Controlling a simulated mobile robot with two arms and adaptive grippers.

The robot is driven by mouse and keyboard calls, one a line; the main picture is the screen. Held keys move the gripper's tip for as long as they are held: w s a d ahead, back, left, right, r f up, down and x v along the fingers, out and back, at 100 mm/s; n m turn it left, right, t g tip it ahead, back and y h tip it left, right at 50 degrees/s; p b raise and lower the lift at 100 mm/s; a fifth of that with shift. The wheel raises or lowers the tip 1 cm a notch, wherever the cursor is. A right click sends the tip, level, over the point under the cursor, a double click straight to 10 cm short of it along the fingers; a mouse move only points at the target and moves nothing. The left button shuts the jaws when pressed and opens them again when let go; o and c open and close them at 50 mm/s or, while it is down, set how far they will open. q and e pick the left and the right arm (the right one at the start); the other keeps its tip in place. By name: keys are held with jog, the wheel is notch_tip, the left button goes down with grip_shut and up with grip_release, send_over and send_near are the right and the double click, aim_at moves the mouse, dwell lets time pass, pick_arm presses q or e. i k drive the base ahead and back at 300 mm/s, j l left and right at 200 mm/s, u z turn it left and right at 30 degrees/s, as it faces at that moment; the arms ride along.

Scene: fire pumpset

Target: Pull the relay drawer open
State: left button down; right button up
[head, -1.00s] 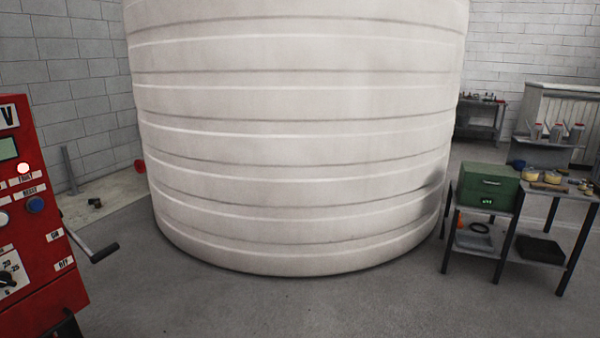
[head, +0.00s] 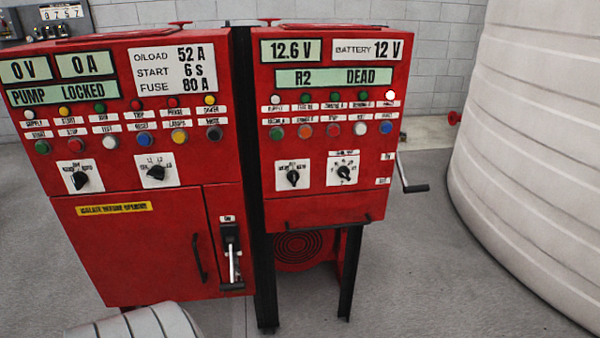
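Two red control cabinets stand side by side in the head view. The right cabinet (head: 330,120) has displays reading "12.6 V", "BATTERY 12 V" and "R2 DEAD", rows of lamps and buttons, and two black knobs. Along its lower front is a red panel (head: 325,208) with a thin black bar handle (head: 328,220); this looks like the relay drawer, and it sits flush with the cabinet front. Neither of my grippers is in view.
The left cabinet (head: 125,215) has a door handle (head: 199,258) and a lever switch (head: 231,255). A large white tank (head: 545,150) stands at the right.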

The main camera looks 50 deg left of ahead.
aim_at(316, 212)
jog(key=u, duration=1.45)
